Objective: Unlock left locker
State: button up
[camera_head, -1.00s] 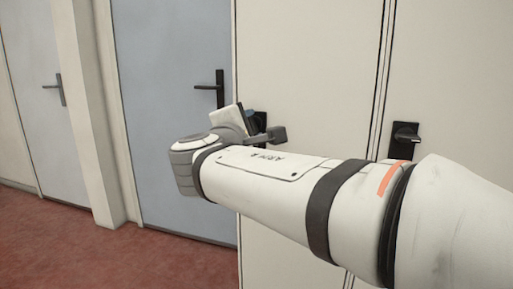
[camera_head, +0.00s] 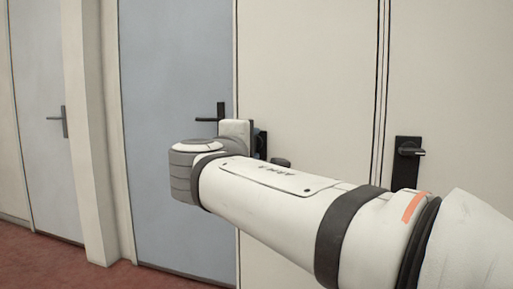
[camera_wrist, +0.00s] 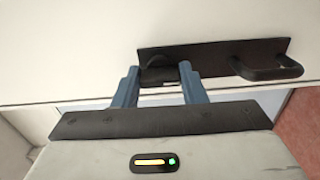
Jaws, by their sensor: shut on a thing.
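The left locker (camera_head: 310,80) is a cream door panel right of the blue door. Its black lock plate (camera_wrist: 205,55) shows in the wrist view, with a dark knob (camera_wrist: 157,74) at one end and a bar handle (camera_wrist: 272,70) at the other. My gripper (camera_wrist: 159,70) has its two blue fingers on either side of the knob, shut on it. In the head view my gripper (camera_head: 258,142) is at the locker's left edge, and my wrist hides most of the plate.
Another cream locker door stands to the right with a black handle (camera_head: 409,150). A blue door (camera_head: 170,110) with a dark lever handle (camera_head: 212,114) is just left of my wrist. A second pale door (camera_head: 40,110) is further left. Red floor (camera_head: 75,270) lies bare at lower left.

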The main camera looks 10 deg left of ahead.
jog(key=o, duration=1)
jog(key=s+p, duration=0.1)
jog(key=s, duration=0.7)
jog(key=shift+a+p, duration=0.35)
jog(key=shift+w+d, duration=0.1)
